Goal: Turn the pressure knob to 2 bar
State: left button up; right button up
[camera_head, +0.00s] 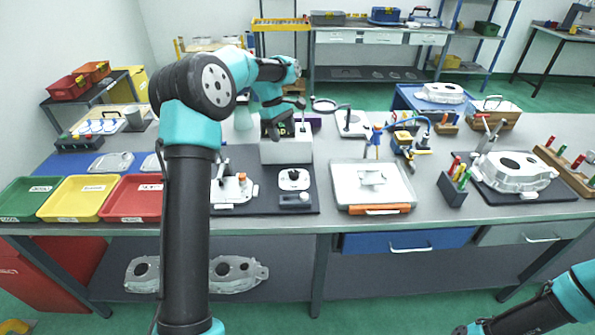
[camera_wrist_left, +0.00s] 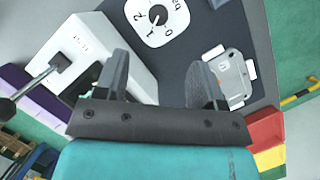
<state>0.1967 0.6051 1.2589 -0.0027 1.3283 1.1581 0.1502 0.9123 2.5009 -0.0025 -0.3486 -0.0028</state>
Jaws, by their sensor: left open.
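The pressure knob (camera_head: 294,175) is a small black knob on a white dial plate, on the dark mat at the middle of the bench. In the left wrist view its dial (camera_wrist_left: 158,15) sits at the top edge, with figures 0, 1 and 2 readable. I cannot tell exactly where its pointer stands. My left gripper (camera_head: 279,130) is above the white box behind the dial, apart from the knob. In the left wrist view its jaws (camera_wrist_left: 160,72) are open with nothing between them. My right arm shows at the lower right; its gripper is out of frame.
The white box (camera_head: 286,150) stands right behind the dial. A clear-lidded case (camera_head: 345,192) lies to the right. A casting fixture (camera_head: 233,190) is to the left, then red (camera_head: 130,207), yellow (camera_head: 77,207) and green (camera_head: 27,207) trays.

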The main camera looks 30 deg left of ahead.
aim_at(294, 172)
pick_arm(q)
jog(key=shift+w+a+r+n, duration=0.1)
jog(key=shift+a+r+n, duration=0.25)
jog(key=shift+a, duration=0.3)
jog(key=shift+a+r+n, duration=0.3)
jog(key=shift+a+n, duration=0.05)
jog(key=shift+a, duration=0.25)
jog(key=shift+f, duration=0.15)
jog(key=x, duration=1.7)
jog(key=shift+w+d, duration=0.1)
jog(key=shift+d, duration=0.15)
jog(key=shift+c, duration=0.3)
jog(key=c, duration=0.8)
